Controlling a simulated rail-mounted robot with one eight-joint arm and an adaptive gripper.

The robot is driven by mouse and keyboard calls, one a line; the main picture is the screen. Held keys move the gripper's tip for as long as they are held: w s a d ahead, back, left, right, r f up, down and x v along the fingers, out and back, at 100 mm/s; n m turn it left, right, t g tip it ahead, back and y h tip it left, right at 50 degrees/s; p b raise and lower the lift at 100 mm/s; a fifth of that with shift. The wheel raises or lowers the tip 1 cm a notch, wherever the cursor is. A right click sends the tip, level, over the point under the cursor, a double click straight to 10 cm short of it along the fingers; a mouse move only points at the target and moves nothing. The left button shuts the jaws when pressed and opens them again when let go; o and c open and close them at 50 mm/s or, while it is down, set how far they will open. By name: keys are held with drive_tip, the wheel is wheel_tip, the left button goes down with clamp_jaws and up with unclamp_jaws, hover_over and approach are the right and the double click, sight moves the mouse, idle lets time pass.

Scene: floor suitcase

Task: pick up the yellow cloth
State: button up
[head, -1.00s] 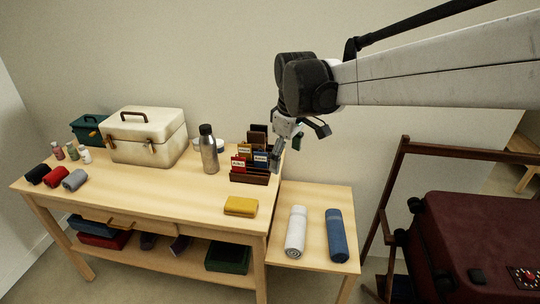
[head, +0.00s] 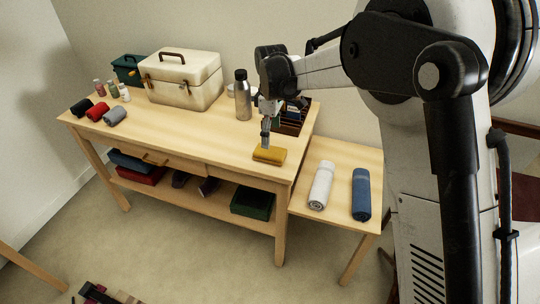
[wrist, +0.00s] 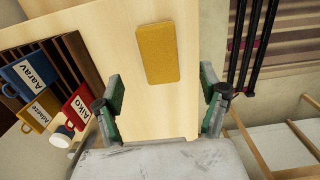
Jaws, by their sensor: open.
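The yellow cloth (head: 269,155) is a folded flat rectangle. It lies on the wooden table (head: 200,140) near its right front edge in the head view. It also shows whole in the wrist view (wrist: 157,53), ahead of the fingers at the top middle. My gripper (head: 266,140) is above the table close to the cloth's far left side in the head view. In the wrist view my gripper (wrist: 160,105) has its two green-padded fingers spread wide with nothing between them. The cloth appears apart from the fingers.
A steel bottle (head: 243,95) and a cream case (head: 183,80) stand further left. A white roll (head: 321,186) and a blue roll (head: 361,194) lie on the lower side table. The table's front middle is clear.

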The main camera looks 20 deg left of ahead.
sight(270, 150)
drive_tip(key=f, duration=0.3)
drive_tip(key=f+b, duration=0.1)
drive_tip(key=f, duration=0.5)
drive_tip(key=shift+a, duration=0.25)
drive_tip(key=shift+c, duration=0.2)
drive_tip(key=c, duration=1.3)
drive_tip(key=shift+r, duration=0.15)
drive_tip(key=shift+r, duration=0.6)
wheel_tip(270, 150, up, 3)
drive_tip(key=shift+r+p, duration=0.1)
drive_tip(key=shift+p, duration=0.2)
drive_tip(key=s+a+r, duration=0.2)
drive_tip(key=s, duration=0.1)
drive_tip(key=s+a+r, duration=0.2)
drive_tip(key=s, duration=0.1)
drive_tip(key=s+a+r+p, duration=0.1)
drive_tip(key=s+a+r, duration=0.1)
drive_tip(key=s, duration=0.2)
drive_tip(key=shift+r, duration=0.15)
